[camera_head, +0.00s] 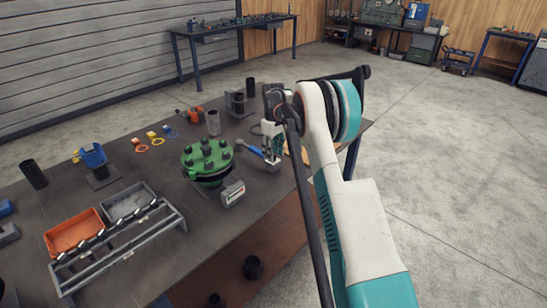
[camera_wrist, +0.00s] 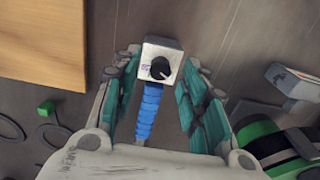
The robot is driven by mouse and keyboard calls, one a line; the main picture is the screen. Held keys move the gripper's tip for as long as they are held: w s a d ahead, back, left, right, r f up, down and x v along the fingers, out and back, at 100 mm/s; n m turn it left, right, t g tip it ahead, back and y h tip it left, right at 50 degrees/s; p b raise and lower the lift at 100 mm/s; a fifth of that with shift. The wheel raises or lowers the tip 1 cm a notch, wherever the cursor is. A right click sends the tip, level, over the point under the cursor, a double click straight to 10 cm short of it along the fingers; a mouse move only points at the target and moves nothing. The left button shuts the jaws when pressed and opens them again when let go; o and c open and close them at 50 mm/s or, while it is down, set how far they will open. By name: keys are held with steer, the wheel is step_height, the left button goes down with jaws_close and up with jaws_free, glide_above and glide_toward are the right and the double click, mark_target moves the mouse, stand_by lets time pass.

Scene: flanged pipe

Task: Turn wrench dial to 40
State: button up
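The wrench lies on the dark table, with a blue ribbed handle (camera_wrist: 149,112) and a grey square head (camera_wrist: 163,49). A round black dial (camera_wrist: 160,68) with a white pointer mark sits on the head; its numbers are too small to read. In the head view the blue handle (camera_head: 250,149) lies right of the green flange. My gripper (camera_wrist: 158,85) is open above the wrench, its teal-padded fingers on either side of the handle and head. Gaps show between the fingers and the handle. In the head view my gripper (camera_head: 270,143) points down over the head end.
The green bolted flange (camera_head: 207,160) stands close left of my gripper, with a grey box-shaped device (camera_head: 232,193) before it. A wooden board (camera_wrist: 40,40) lies beside the wrench. An orange bin (camera_head: 73,232) and a grey rack (camera_head: 120,250) are at the front left.

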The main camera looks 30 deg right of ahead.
steer(key=shift+f, duration=0.8)
steer(key=shift+c, duration=0.6)
jaws_close()
steer(key=shift+m, duration=0.8)
steer(key=shift+o, duration=0.6)
jaws_free()
